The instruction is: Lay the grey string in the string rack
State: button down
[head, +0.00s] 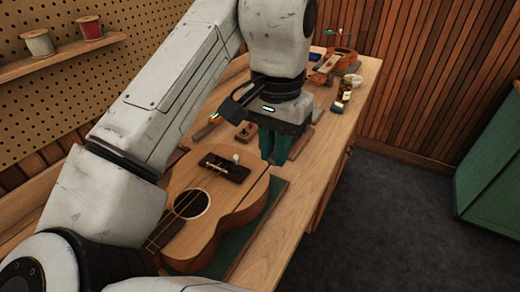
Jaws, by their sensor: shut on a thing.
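My gripper (272,160) points down over the workbench, just beyond the near ukulele's bridge end. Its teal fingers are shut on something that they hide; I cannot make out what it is. I cannot pick out the grey string anywhere in view. I cannot identify the string rack for certain; a wooden piece (299,146) shows partly behind the fingers. The near ukulele (233,208) lies face up on a green mat (266,218), with thin dark strings running from its black bridge (224,168) over the soundhole. A small white thing (235,158) is at the bridge.
On the workbench (330,128) are an orange-handled tool (214,118), a small wooden block (246,132), dark jars (342,104), a white cup (353,80) and another ukulele (335,62). A shelf with spools (38,42) is on the left wall. Bare floor lies right.

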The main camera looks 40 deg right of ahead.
jog(key=shift+r+p, duration=2.35)
jog(key=shift+p, duration=0.1)
